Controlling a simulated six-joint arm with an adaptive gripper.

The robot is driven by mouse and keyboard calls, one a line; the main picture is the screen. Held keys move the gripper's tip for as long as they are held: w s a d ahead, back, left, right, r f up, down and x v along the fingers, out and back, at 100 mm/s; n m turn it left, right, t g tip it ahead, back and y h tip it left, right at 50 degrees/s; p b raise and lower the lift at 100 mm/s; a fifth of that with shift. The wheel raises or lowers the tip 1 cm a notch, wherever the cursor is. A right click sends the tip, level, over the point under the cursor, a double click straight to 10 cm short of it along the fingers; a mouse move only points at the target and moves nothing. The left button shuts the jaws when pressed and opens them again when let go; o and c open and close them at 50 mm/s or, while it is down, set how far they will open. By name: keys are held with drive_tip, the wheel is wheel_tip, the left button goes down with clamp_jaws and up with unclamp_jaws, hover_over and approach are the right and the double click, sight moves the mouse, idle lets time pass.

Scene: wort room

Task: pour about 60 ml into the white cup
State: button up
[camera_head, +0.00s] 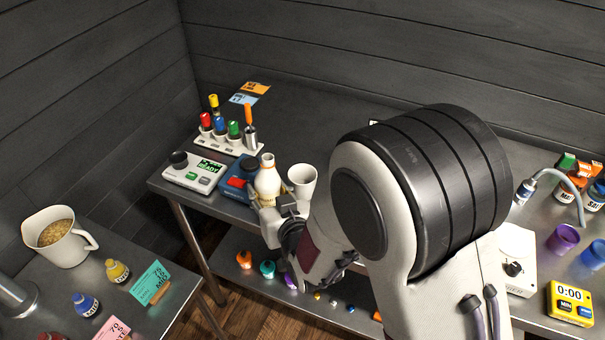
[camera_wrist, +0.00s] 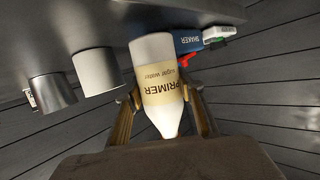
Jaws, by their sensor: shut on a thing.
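A cream bottle (camera_head: 267,182) with an orange-ringed neck is between the fingers of my gripper (camera_head: 270,210). It stands about upright, neck up, in the head view. In the wrist view, which looks upside down, the bottle (camera_wrist: 158,85) reads "PRIMER sugar water", and my gripper (camera_wrist: 163,98) is shut on it with a finger on each side. The white cup (camera_head: 302,180) stands upright on the bench just right of the bottle. It also shows in the wrist view (camera_wrist: 97,72), apart from the bottle. The liquid level in the bottle cannot be seen.
A blue shaker (camera_head: 236,182) stands close left of the bottle, with a white readout device (camera_head: 196,172) beyond. A rack (camera_head: 228,138) of coloured vials is behind. A grey cylinder (camera_wrist: 52,95) stands beside the cup. A jug (camera_head: 62,240) is on the left table.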

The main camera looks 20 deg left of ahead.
drive_tip(key=shift+n+t, duration=0.4)
